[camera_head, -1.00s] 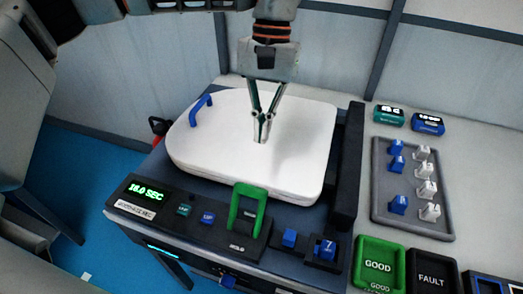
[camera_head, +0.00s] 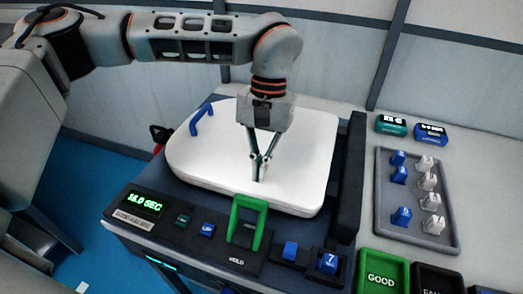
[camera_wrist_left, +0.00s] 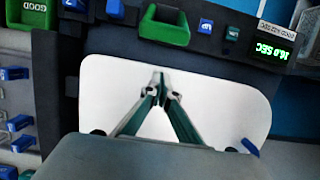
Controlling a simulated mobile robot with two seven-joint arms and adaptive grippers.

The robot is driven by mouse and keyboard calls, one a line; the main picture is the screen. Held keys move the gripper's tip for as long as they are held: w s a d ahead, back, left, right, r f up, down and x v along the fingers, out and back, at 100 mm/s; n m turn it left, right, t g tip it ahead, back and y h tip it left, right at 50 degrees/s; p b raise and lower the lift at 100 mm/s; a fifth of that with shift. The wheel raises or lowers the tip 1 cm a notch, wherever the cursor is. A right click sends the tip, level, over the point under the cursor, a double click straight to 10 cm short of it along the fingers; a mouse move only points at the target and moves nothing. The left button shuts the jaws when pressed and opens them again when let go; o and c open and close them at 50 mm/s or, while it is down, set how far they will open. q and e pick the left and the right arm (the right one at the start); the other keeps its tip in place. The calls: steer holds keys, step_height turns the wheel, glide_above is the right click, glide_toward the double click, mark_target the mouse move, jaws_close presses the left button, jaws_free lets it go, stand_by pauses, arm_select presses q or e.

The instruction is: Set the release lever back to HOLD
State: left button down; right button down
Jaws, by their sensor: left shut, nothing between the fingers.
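The release lever is a green U-shaped handle (camera_head: 247,215) on the dark front panel, standing up from its slot, with a HOLD label (camera_head: 237,261) at the slot's near end. It also shows upside down in the left wrist view (camera_wrist_left: 164,25). My left gripper (camera_head: 262,178) is shut and empty. In the left wrist view the fingertips (camera_wrist_left: 159,78) meet over the lid. My right gripper is not in view.
A grey tray (camera_head: 427,240) with several blue and white pieces lies on the right. A green GOOD bin (camera_head: 381,281) stands at the front right.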

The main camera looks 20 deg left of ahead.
arm_select(q)
steer(key=shift+x, duration=1.05)
steer(key=shift+s, duration=0.35)
steer(key=s+r, duration=0.2)
steer(key=shift+s+p, duration=0.35)
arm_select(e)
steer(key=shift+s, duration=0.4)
